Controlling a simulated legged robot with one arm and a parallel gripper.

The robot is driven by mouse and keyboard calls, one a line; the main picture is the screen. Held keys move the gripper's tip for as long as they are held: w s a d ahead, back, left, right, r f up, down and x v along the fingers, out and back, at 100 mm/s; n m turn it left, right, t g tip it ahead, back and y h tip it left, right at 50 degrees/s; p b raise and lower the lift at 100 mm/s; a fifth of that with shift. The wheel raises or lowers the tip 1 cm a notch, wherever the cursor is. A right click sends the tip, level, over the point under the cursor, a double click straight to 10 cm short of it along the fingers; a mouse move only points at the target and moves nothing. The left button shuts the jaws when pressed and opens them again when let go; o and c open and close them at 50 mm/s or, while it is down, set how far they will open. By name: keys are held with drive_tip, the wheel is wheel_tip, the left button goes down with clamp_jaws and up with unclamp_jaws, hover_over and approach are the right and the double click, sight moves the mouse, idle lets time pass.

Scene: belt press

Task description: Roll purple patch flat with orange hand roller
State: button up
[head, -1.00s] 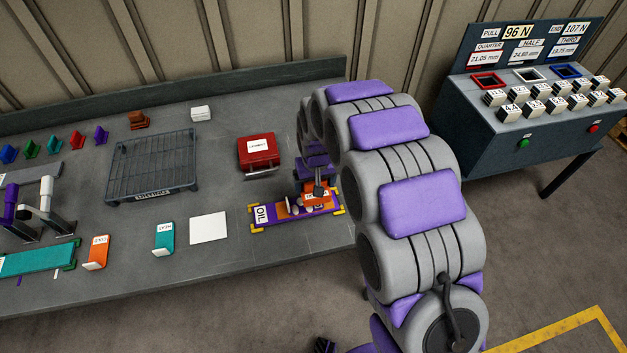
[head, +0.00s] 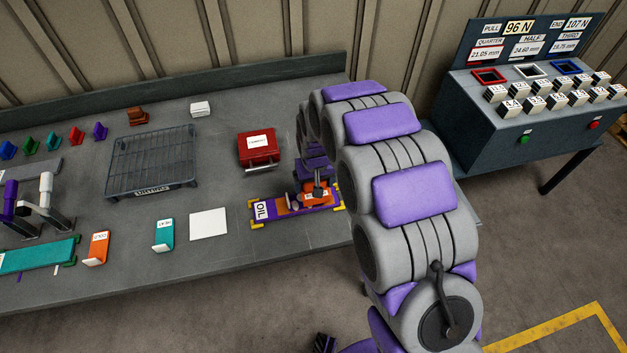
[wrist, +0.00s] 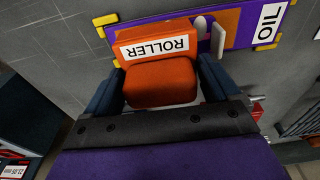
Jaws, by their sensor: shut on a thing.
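My gripper (wrist: 160,90) is shut on the orange hand roller (wrist: 158,84), whose block is labelled ROLLER. In the head view the roller (head: 308,199) is at the right part of the purple and orange strip (head: 279,208), which is labelled OIL. The strip lies between yellow corner brackets on the bench; it also shows in the wrist view (wrist: 250,28). A pale roller wheel (wrist: 218,40) shows beside the roller's block, over the strip. The purple patch cannot be told apart from the strip, and my gripper and the roller hide part of it. Whether the roller touches the strip is unclear.
A red case (head: 257,149) stands behind the strip. A white sheet (head: 209,224), a teal holder (head: 163,234) and an orange holder (head: 96,247) lie to the left. A wire rack (head: 152,163) stands farther back. A test console (head: 520,100) is at the right.

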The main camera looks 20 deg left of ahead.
drive_tip(key=shift+f, duration=1)
drive_tip(key=shift+s+a, duration=0.35)
drive_tip(key=shift+a, duration=0.2)
idle(0.4)
